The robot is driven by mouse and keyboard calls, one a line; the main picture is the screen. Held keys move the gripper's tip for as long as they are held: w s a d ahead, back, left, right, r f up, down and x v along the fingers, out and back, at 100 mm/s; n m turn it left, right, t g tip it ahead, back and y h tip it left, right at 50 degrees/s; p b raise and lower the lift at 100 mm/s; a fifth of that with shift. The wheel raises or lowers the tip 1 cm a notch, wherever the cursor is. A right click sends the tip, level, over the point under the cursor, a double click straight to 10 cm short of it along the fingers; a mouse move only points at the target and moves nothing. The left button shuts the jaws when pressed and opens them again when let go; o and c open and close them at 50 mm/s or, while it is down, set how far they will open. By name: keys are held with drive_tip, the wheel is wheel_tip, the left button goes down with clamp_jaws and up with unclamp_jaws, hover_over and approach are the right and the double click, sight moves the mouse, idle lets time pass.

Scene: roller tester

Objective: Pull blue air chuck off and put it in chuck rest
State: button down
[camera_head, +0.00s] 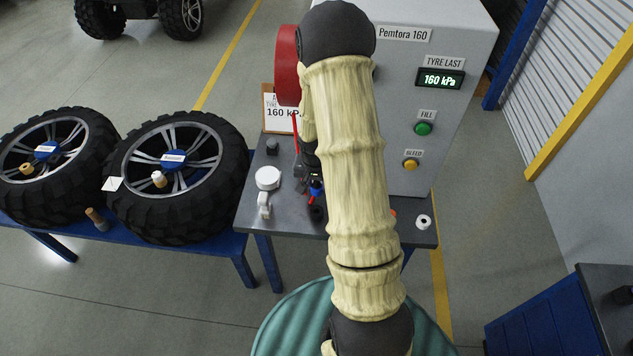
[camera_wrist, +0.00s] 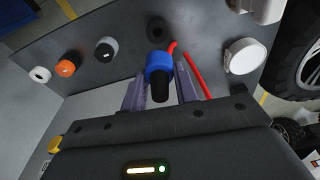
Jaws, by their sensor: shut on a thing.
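The blue air chuck (camera_wrist: 158,66) is a blue collar with a black end. It sits between the two fingers of my gripper (camera_wrist: 160,74), which is shut on it. In the head view the chuck (camera_head: 316,187) shows as a small blue spot beside my arm, with my gripper (camera_head: 310,176) partly hidden. A red hose (camera_wrist: 195,72) runs beside the chuck. A dark round piece (camera_wrist: 159,28) on the bench lies just beyond the chuck; I cannot tell whether it is the chuck rest. Whether the chuck touches anything below is hidden.
The grey tester box (camera_head: 445,90) reads 160 kPa and stands behind my arm. A white round piece (camera_wrist: 243,57) is on the bench to the right. Orange (camera_wrist: 68,66), grey (camera_wrist: 105,49) and white (camera_wrist: 40,74) pieces stand left. Two wheels (camera_head: 178,205) lie on a blue stand.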

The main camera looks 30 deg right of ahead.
drive_tip(key=shift+f+b, duration=2.25)
drive_tip(key=shift+f, duration=0.65)
drive_tip(key=shift+f+b, duration=1.35)
drive_tip(key=shift+f, duration=0.55)
drive_tip(key=c, duration=1)
unclamp_jaws()
drive_tip(key=shift+r, duration=0.2)
wheel_tip(320, 180, up, 17)
drive_tip(key=s+a, duration=0.1)
drive_tip(key=s, duration=0.1)
drive_tip(key=shift+a+p, duration=0.3)
drive_tip(key=shift+p, duration=0.05)
